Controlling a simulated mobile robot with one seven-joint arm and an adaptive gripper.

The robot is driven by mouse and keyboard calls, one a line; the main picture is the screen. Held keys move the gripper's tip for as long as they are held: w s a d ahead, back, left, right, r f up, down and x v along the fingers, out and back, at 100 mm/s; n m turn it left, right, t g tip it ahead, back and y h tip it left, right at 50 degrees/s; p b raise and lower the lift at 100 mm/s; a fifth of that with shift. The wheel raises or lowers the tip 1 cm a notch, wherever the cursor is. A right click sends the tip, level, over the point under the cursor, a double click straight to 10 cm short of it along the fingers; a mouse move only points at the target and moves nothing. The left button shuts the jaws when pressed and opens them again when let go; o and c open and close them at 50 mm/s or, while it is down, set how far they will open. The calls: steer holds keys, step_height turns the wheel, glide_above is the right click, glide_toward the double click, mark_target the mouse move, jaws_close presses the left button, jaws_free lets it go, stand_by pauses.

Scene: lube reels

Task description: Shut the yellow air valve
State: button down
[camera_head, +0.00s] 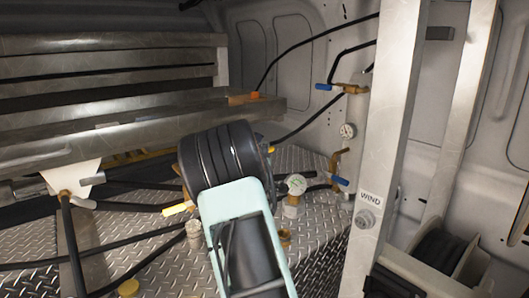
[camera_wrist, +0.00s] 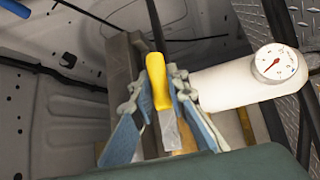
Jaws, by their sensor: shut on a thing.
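The yellow air valve's handle (camera_wrist: 157,82) stands between my gripper's fingers in the wrist view, with its bright yellow grip upright and a bare metal stem below. My gripper (camera_wrist: 160,98) has grey-blue pads, one on each side of the handle, and is shut on it. In the head view my dark wrist hides the gripper and the held handle. Two yellow pieces show beside the wrist there, a bar at lower left (camera_head: 178,208) and a small tip at right (camera_head: 271,149); I cannot tell whether either belongs to the held valve.
A white cylinder with a round gauge (camera_wrist: 276,64) lies close right of the fingers. A metal post (camera_head: 388,130) stands at right. Black hoses cross the diamond-plate floor (camera_head: 160,270).

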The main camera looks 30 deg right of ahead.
stand_by(0.4)
steer(key=shift+a+f+m+g+y+p, duration=0.15)
steer(key=shift+f+m+g+y+p, duration=0.5)
steer(key=shift+m+g+p, duration=0.45)
steer(key=a+f+m+g+y+b, duration=0.2)
steer(key=a+f+m+g+y, duration=0.2)
steer(key=m+y, duration=0.3)
steer(key=shift+s+a+f+y+b, duration=0.15)
steer(key=shift+s+a+y+b, duration=0.4)
steer(key=shift+y, duration=1.1)
steer(key=shift+w+a, duration=0.15)
steer(key=shift+a, duration=0.05)
steer(key=c, duration=1.9)
jaws_free()
